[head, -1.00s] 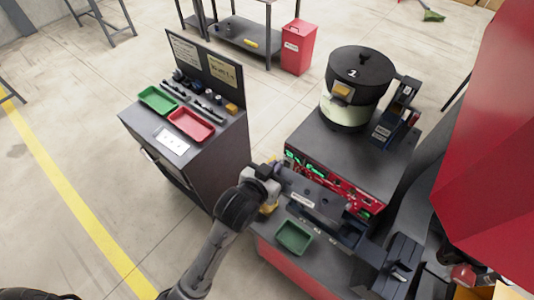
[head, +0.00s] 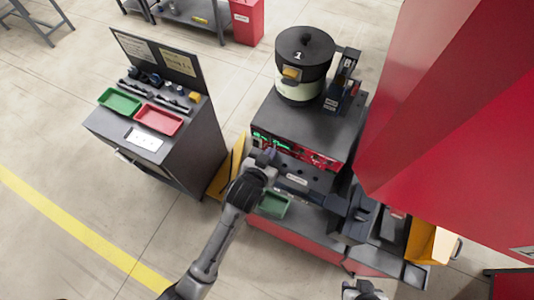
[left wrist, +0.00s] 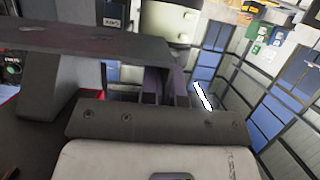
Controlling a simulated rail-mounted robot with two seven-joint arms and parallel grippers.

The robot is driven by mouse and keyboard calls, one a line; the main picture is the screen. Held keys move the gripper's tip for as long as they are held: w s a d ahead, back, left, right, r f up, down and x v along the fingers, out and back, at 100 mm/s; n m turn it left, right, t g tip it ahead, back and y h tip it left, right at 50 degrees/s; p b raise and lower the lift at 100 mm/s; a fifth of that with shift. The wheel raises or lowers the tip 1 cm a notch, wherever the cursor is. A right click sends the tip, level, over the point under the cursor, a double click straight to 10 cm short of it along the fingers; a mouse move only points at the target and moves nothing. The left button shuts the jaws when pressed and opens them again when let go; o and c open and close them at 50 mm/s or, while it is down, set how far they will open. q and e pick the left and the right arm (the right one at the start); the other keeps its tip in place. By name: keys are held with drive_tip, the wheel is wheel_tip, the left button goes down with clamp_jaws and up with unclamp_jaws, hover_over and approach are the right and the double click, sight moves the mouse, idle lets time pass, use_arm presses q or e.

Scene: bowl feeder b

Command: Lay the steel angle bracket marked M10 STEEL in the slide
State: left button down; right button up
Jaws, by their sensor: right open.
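My left gripper (head: 264,158) is over the front of the feeder bench, at the left end of a dark rail-like part (head: 305,188) that may be the slide. Its fingers are too small and covered to tell whether they are open or hold anything. In the left wrist view a dark plate with bolt holes (left wrist: 160,118) lies close to the camera; I cannot tell what it belongs to. I cannot make out a bracket marked M10 STEEL. My right gripper (head: 364,291) is open at the bottom edge of the head view, away from the bench.
A bowl feeder (head: 303,85) stands at the back of the bench. A green tray (head: 274,206) sits at the bench front, below my left arm. A cabinet at left carries a green tray (head: 120,102) and a red tray (head: 158,119). A large red panel (head: 450,120) blocks the right side.

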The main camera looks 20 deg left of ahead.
use_arm(q)
drive_tip(key=shift+r, duration=0.1)
drive_tip(key=shift+r+p, duration=0.1)
drive_tip(key=shift+p, duration=0.4)
wheel_tip(320, 180, down, 6)
drive_tip(key=b, duration=0.3)
idle(0.9)
idle(0.7)
drive_tip(key=shift+p, duration=0.35)
idle(0.4)
drive_tip(key=shift+p, duration=0.35)
